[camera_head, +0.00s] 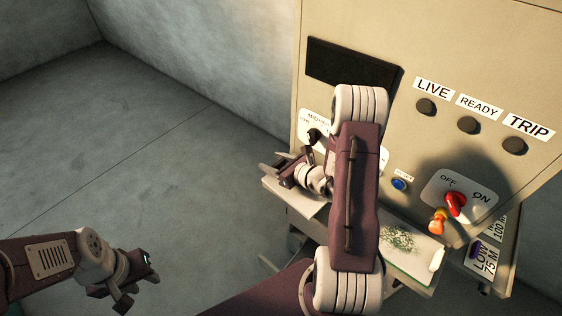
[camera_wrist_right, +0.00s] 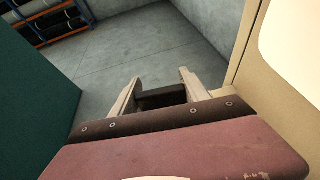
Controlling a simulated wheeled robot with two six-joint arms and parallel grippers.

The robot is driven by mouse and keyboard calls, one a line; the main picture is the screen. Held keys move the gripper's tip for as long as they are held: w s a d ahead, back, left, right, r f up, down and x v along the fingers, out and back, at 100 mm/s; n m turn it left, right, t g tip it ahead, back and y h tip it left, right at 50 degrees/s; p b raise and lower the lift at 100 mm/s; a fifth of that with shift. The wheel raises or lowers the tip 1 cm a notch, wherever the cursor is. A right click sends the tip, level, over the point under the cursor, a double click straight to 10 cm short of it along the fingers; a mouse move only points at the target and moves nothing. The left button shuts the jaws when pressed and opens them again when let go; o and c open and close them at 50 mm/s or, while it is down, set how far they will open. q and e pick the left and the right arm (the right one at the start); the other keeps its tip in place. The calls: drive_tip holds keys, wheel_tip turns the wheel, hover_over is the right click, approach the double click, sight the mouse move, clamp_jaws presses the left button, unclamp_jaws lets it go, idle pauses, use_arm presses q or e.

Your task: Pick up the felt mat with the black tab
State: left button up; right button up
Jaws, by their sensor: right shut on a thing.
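My right gripper (camera_head: 274,174) is beside the cabinet front, above the left end of a narrow shelf. In the right wrist view its two pale fingers (camera_wrist_right: 160,90) stand apart, with a dark block (camera_wrist_right: 162,97) between them. The block looks like the black tab, and the gripper is shut on it. The felt mat itself is not clearly seen; a large dark green surface (camera_wrist_right: 35,100) fills the left of the wrist view, and I cannot tell what it is. My left gripper (camera_head: 140,285) is low at the left, its fingers apart and empty.
The beige cabinet (camera_head: 470,60) carries black knobs, a red switch (camera_head: 456,205) and a blue button (camera_head: 399,184). The shelf holds green sprigs (camera_head: 400,238) and a white stick (camera_head: 436,260). Open floor (camera_head: 130,150) lies left. A rack with rolls (camera_wrist_right: 50,20) stands far back.

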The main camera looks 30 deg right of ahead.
drive_tip(key=s+a+p, duration=0.2)
drive_tip(key=a+p, duration=0.2)
drive_tip(key=a, duration=0.3)
drive_tip(key=s+a+p, duration=0.3)
drive_tip(key=a+p, duration=0.2)
drive_tip(key=a, duration=0.1)
drive_tip(key=shift+s+a, duration=0.3)
drive_tip(key=shift+a, duration=0.05)
